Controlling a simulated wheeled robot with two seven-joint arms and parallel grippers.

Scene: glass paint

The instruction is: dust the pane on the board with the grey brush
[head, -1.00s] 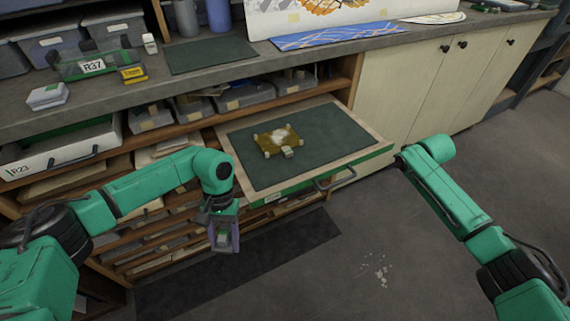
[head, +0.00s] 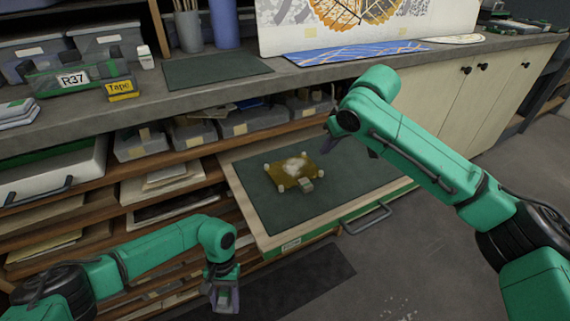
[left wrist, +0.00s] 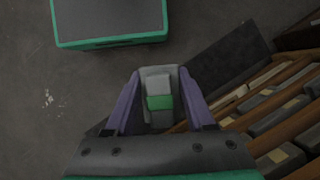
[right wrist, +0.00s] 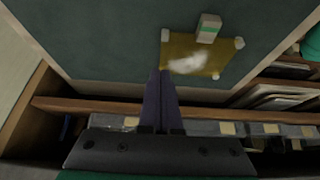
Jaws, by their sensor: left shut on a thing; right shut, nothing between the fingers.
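The pane (head: 288,184) is amber, with a pale dusty patch on it and small white stops at its corners. It lies on the dark green board (head: 350,178) in the pulled-out drawer and also shows in the right wrist view (right wrist: 220,60). My left gripper (head: 225,300) is shut on a grey thing with a green band (left wrist: 159,103), seemingly the grey brush, low in front of the shelves. My right gripper (right wrist: 160,75) is shut and empty, above the drawer near the pane. In the head view my right arm partly hides it.
A small pale block with a green band (head: 306,186) is at the pane's near edge. The drawer handle (head: 366,218) sticks out in front. The counter behind holds a tape box (head: 122,89), a green R37 case (head: 70,79) and a blue patterned sheet (head: 350,52). Open floor lies right.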

